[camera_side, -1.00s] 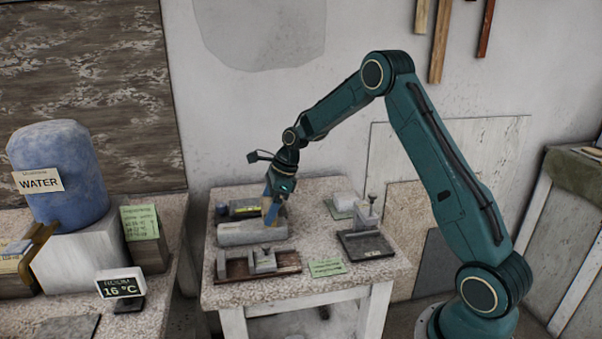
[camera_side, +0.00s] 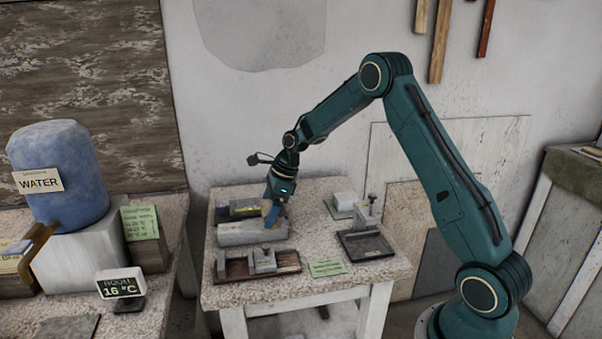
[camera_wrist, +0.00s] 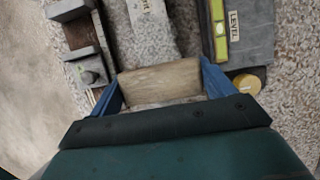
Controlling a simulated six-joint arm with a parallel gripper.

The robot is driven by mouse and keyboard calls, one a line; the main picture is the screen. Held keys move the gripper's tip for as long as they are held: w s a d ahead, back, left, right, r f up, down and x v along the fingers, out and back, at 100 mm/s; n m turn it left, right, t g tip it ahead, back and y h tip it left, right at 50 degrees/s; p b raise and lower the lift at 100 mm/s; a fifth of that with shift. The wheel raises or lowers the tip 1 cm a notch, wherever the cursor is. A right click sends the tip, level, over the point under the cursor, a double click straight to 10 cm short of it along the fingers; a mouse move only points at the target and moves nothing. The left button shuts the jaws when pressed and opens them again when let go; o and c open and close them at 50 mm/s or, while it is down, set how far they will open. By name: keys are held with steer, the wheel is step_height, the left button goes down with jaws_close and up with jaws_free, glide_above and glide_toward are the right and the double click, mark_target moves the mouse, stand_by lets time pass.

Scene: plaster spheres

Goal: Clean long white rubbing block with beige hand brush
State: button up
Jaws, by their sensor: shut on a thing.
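The long white rubbing block (camera_side: 245,235) lies lengthwise on the speckled worktable. In the wrist view its pale, labelled body (camera_wrist: 152,32) runs away from my gripper. My gripper (camera_side: 270,213), with blue fingers, is over the block's right end. In the wrist view my gripper (camera_wrist: 160,88) is shut on the beige hand brush (camera_wrist: 158,82), which sits crosswise between the fingers at the near part of the block. The brush's underside is hidden, so I cannot tell whether it touches the block.
Behind the block lies a dark tray with a yellow level (camera_wrist: 221,30). In front is a brown wooden rack with grey blocks (camera_side: 262,262). To the right are a green note (camera_side: 327,268), a dark stand (camera_side: 366,244) and a white block (camera_side: 345,200).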

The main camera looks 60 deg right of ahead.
steer(key=shift+f, duration=0.2)
steer(key=shift+a, duration=0.1)
steer(key=shift+s+a+r, duration=0.1)
steer(key=shift+s+a, duration=0.2)
steer(key=shift+s, duration=0.1)
steer(key=shift+s+a, duration=0.4)
stand_by(0.4)
steer(key=shift+w+d, duration=0.1)
steer(key=shift+w+d, duration=0.7)
steer(key=shift+w+d, duration=0.1)
